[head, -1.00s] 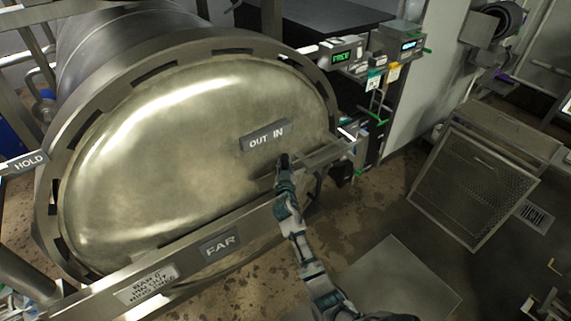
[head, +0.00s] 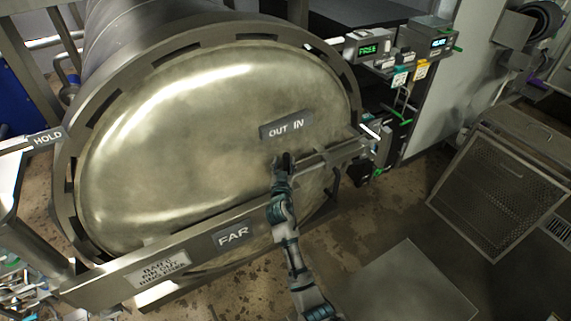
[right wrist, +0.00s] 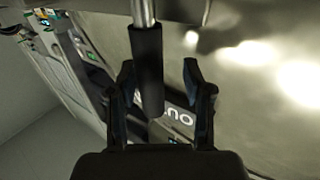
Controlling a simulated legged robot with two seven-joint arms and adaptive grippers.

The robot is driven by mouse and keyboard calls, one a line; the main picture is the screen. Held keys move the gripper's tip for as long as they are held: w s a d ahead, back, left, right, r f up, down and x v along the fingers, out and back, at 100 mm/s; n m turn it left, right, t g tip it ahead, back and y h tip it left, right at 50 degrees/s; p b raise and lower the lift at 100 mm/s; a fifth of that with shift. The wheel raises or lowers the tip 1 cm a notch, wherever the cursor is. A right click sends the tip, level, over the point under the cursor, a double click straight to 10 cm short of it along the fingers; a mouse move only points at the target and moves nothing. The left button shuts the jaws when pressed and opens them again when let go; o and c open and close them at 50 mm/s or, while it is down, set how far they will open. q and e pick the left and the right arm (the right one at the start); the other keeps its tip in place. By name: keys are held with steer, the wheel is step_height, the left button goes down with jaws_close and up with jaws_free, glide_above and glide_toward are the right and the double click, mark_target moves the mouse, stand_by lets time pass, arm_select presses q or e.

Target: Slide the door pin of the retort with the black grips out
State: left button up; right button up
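The retort's round metal door (head: 200,130) fills the left of the head view, with an OUT IN label (head: 286,127) on its right half. A metal rod (head: 330,153) runs across the door's right side below that label. My right gripper (head: 283,160) is at the rod's left end, just under the label. In the right wrist view, a black grip (right wrist: 148,70) on a metal rod lies between the two fingers of my right gripper (right wrist: 159,65). The fingers are apart, with a clear gap on the right finger's side. My left gripper is not in view.
A bar marked FAR (head: 233,235) crosses the lower door. A HOLD label (head: 47,138) is at the left. Display boxes (head: 368,48) stand right of the door. A mesh panel (head: 497,180) is farther right. Some floor (head: 345,230) beside my arm is clear.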

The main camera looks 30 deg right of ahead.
steer(key=shift+s+a, duration=0.2)
steer(key=shift+s, duration=0.05)
steer(key=v, duration=1.1)
steer(key=shift+a, duration=0.25)
steer(key=shift+s+d, duration=0.15)
steer(key=shift+d, duration=0.05)
